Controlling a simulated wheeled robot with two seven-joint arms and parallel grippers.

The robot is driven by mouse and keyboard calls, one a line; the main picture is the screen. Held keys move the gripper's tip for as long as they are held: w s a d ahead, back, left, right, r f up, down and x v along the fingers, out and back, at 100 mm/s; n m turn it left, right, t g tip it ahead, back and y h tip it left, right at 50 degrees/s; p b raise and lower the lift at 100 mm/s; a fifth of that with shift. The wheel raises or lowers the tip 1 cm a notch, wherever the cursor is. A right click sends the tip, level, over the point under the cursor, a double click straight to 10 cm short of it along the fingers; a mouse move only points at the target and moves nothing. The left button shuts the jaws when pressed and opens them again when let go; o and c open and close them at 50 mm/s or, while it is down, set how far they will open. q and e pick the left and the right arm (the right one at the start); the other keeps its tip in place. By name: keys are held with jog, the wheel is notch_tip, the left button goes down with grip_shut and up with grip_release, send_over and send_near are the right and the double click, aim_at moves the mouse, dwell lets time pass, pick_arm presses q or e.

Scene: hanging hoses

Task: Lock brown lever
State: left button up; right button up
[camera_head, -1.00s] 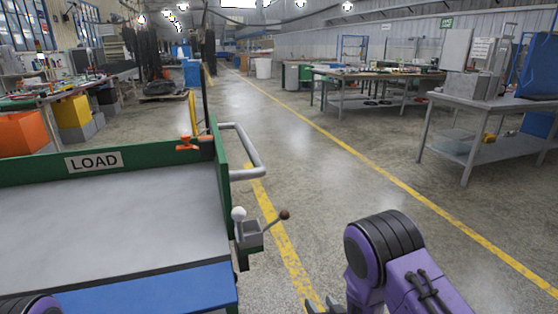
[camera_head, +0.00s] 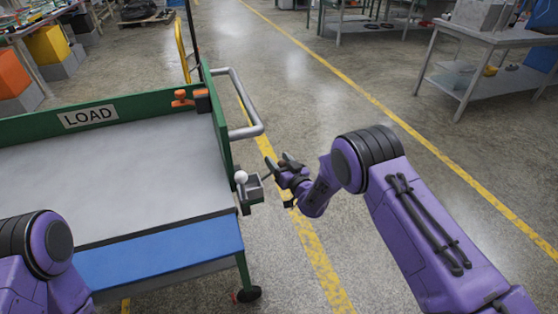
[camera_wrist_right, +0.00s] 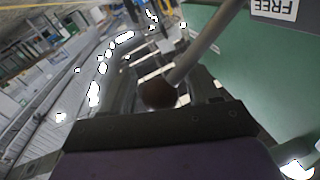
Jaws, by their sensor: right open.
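The brown lever's round knob (camera_wrist_right: 158,94) and its grey rod (camera_wrist_right: 207,46) show in the right wrist view, with the knob between my gripper fingers. In the head view the knob is mostly hidden by my right gripper (camera_head: 279,168), which is open beside the cart's lever bracket (camera_head: 253,195). I cannot tell whether the fingers touch the knob. A white-knobbed lever (camera_head: 241,177) stands upright on the same bracket. My left arm shows at the lower left of the head view, but its gripper is out of view.
The green cart has a grey top (camera_head: 110,180), a LOAD sign (camera_head: 88,116) and a tubular handle (camera_head: 256,105) near my right gripper. An orange clamp (camera_head: 182,98) sits on its back edge. Floor to the right is clear up to a metal table (camera_head: 490,40).

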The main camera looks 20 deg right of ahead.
grip_shut()
jog(key=shift+f, duration=0.2)
